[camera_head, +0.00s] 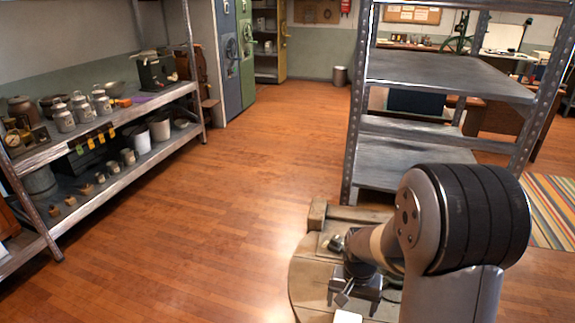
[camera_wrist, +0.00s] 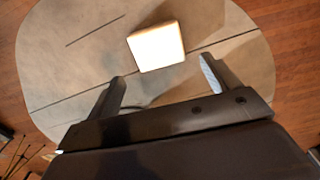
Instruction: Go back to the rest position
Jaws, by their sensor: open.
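My gripper (camera_wrist: 162,90) is open in the wrist view, with its two fingers wide apart and nothing between them. It is above a round wooden tabletop (camera_wrist: 60,55). A white block-like thing (camera_wrist: 156,46) lies on the tabletop just beyond the fingertips, apart from them. In the head view my gripper (camera_head: 340,298) hangs over the same round top (camera_head: 305,275), low at the right of centre. The white thing (camera_head: 347,317) shows there only in part, at the bottom edge.
A metal shelf (camera_head: 425,75) with bare boards stands just beyond the round top. A long shelf (camera_head: 140,105) with jars, pots and scales lines the left wall. Cabinets (camera_head: 238,50) and a bin (camera_head: 340,76) are at the back. The wooden floor (camera_head: 220,190) between is clear.

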